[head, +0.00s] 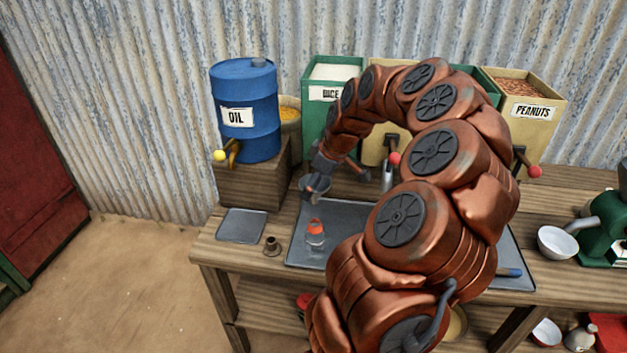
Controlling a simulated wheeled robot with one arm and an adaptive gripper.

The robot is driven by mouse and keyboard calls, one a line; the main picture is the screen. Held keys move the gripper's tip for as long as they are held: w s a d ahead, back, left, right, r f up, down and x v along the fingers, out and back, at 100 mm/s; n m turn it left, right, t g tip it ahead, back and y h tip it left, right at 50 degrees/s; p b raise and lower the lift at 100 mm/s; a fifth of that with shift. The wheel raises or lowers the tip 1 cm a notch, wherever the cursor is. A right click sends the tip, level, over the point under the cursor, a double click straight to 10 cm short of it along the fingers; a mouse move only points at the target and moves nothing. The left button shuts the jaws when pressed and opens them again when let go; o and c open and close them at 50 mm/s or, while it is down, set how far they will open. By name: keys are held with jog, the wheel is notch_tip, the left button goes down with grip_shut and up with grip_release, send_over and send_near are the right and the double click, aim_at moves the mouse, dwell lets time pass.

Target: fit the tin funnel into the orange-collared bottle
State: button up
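The orange-collared bottle (315,238) stands upright on the grey tray, near its left end. It is clear, with an orange band around its top. The tin funnel (315,184) is a small grey cone with its spout pointing down, above and behind the bottle in the picture and apart from it. My gripper (324,170) reaches down from my curved copper arm and appears shut on the funnel's rim. The contact is small and partly hidden by the fingers. I cannot tell the funnel's exact height over the tray.
The grey tray (300,255) lies on the wooden bench, largely hidden by my arm. A small brown pot (272,246) and a flat grey plate (242,225) lie left of it. A blue oil drum (246,140) stands behind. A white bowl (557,242) is at right.

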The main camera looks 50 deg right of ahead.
aim_at(314, 203)
jog(key=shift+f, duration=2.35)
jog(key=shift+f+b, duration=0.3)
jog(key=shift+b, duration=0.95)
jog(key=shift+f+b, duration=1.4)
jog(key=shift+b, duration=0.3)
dwell(1.0)
jog(key=o, duration=0.9)
jog(key=shift+r, duration=3.5)
